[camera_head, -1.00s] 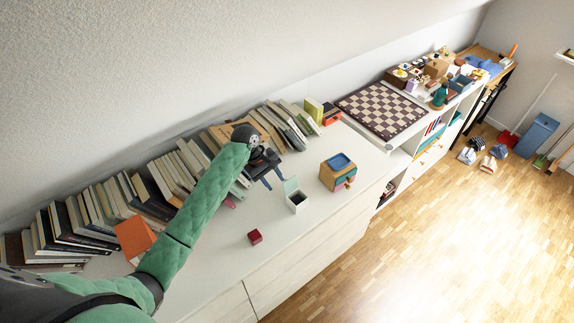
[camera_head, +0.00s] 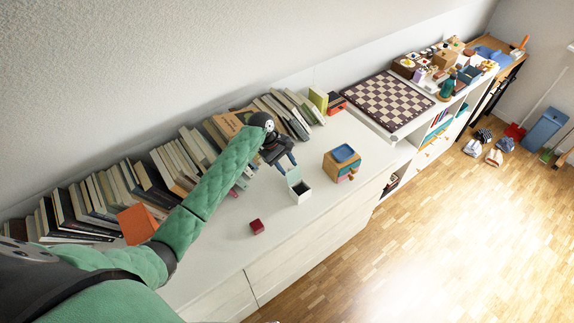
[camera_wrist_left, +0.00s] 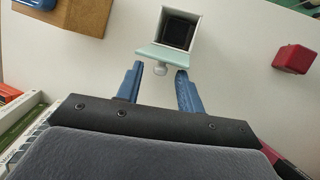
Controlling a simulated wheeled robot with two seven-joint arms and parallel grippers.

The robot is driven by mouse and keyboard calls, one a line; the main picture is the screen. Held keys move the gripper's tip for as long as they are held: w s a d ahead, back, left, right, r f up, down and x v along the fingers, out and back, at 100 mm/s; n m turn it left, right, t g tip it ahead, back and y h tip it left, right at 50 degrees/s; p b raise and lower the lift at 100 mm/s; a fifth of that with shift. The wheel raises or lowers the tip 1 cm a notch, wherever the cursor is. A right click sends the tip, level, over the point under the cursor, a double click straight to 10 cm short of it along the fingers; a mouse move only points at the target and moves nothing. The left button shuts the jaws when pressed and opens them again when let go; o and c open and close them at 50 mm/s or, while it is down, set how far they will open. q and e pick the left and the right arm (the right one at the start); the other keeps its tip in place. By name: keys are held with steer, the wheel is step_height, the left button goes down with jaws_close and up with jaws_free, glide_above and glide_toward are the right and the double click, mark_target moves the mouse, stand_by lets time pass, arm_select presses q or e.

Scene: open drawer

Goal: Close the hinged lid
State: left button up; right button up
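A small white box (camera_head: 302,193) stands on the white cabinet top, its pale green hinged lid (camera_head: 294,177) standing open and raised. In the left wrist view, the box (camera_wrist_left: 196,30) has a dark inside, and its lid (camera_wrist_left: 167,55) tilts toward me with a round knob (camera_wrist_left: 160,70). My left gripper (camera_head: 284,163) is just behind the lid in the head view. In the wrist view, my left gripper (camera_wrist_left: 160,84) is open, its blue fingers apart with the knob between their tips. I cannot tell whether they touch the lid. My right gripper is not in view.
A small wooden drawer box with a blue top (camera_head: 344,153) stands right of the white box. A dark red cube (camera_head: 257,227) lies in front. A row of books (camera_head: 150,185) lines the wall, and a chessboard (camera_head: 388,101) lies farther back.

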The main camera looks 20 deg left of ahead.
arm_select(q)
steer(key=shift+d+f, duration=0.1)
steer(key=shift+c, duration=0.5)
jaws_close()
